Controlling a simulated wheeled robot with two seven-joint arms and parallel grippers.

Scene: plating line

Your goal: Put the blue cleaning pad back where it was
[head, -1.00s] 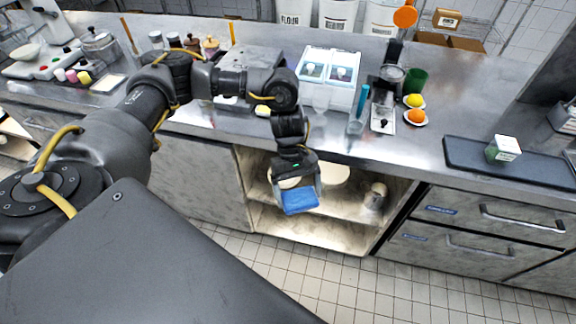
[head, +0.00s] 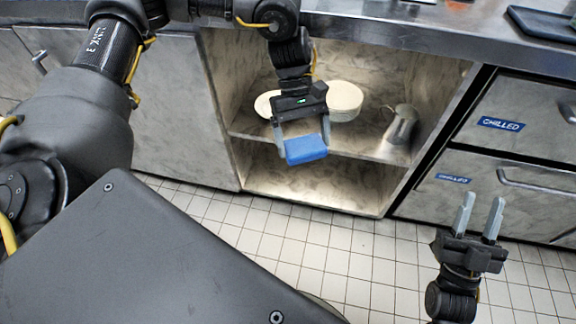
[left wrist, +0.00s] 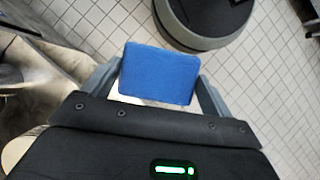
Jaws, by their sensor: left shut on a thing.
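The blue cleaning pad (head: 306,150) is a small blue block held between the fingers of my left gripper (head: 303,143). The gripper points down in front of the open cabinet, with the pad near the height of its middle shelf (head: 352,147). In the left wrist view the pad (left wrist: 158,74) fills the space between the two grey fingers (left wrist: 160,85). My right gripper (head: 479,218) is at the lower right with its two fingers pointing up, apart, and nothing between them.
On the middle shelf stand a stack of white plates (head: 344,100) and a metal jug (head: 399,124). The lower compartment (head: 300,185) looks empty. Closed drawers (head: 497,115) are on the right. The tiled floor (head: 340,255) in front is clear.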

